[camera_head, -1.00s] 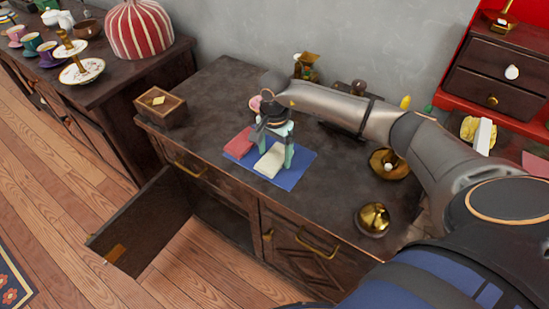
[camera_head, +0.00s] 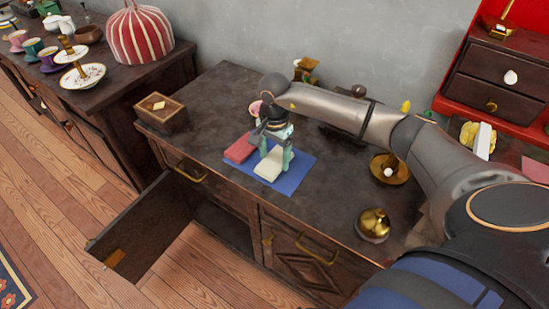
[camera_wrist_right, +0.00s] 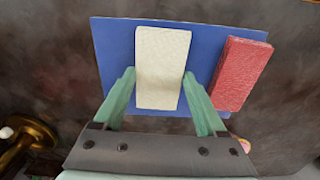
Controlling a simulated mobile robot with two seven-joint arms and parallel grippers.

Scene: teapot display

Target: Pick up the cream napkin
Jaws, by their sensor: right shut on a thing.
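The cream napkin (camera_head: 269,166) is a flat folded block on the blue mat (camera_head: 292,182), on top of the dark cabinet. It also shows in the right wrist view (camera_wrist_right: 162,62), with the mat around it. My right gripper (camera_head: 275,153) is shut on the near part of the napkin, one pale green finger at each long side. In the wrist view the right gripper (camera_wrist_right: 159,74) has its fingertips against the napkin's edges. Any gap under the napkin cannot be told. My left gripper is not in view.
A red folded napkin (camera_head: 240,149) lies beside the cream one. A wooden box (camera_head: 161,115) stands at the cabinet's left end. A brass bell-like object (camera_head: 374,223) and a brass dish (camera_head: 402,172) stand to the right. A cabinet door (camera_head: 135,228) hangs open below.

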